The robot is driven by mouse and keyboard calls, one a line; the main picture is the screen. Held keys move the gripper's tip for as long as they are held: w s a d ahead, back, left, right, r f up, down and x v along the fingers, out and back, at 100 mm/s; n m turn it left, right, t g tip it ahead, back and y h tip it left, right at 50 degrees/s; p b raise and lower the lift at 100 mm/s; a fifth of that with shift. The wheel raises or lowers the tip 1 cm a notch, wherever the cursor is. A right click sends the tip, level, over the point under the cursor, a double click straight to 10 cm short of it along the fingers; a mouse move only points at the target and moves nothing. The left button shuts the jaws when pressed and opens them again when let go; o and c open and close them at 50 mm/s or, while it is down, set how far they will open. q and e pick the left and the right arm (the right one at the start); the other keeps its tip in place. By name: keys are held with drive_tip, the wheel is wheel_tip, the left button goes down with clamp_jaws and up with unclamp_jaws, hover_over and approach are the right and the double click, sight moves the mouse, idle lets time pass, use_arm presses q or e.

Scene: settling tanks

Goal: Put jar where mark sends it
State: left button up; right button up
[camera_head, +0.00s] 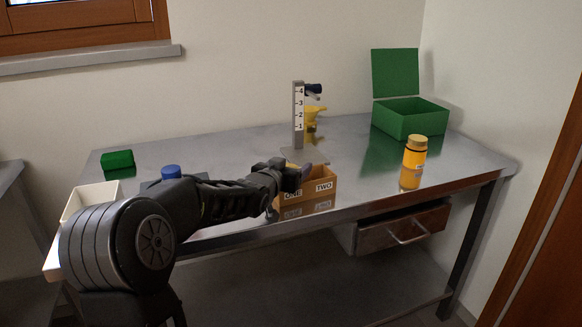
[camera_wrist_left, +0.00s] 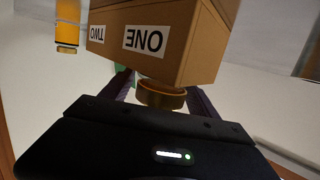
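A brown box (camera_head: 322,190) with labels ONE and TWO stands near the table's front edge. It appears upside down in the left wrist view (camera_wrist_left: 193,50). A gold lid (camera_wrist_left: 161,95), apparently a jar's, shows at the box's ONE end. The wall hides what is below it. My left gripper (camera_head: 300,173) is at the box's rim, its fingers either side of this lid; whether they press on it is unclear. A yellow-orange jar (camera_head: 413,164) with a gold lid stands upright at the table's right; it also shows in the left wrist view (camera_wrist_left: 69,22).
A numbered post (camera_head: 298,115) with a yellow funnel (camera_head: 312,119) stands behind the box. An open green box (camera_head: 408,123) is at back right. A green block (camera_head: 118,160), a white bin (camera_head: 92,199) and a blue knob (camera_head: 171,172) are left.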

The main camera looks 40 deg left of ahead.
use_arm(q)
drive_tip(key=shift+r, duration=0.2)
drive_tip(key=shift+s, duration=0.25)
drive_tip(key=v, duration=1.1)
drive_tip(key=shift+s+d, duration=0.2)
drive_tip(key=shift+r, duration=0.1)
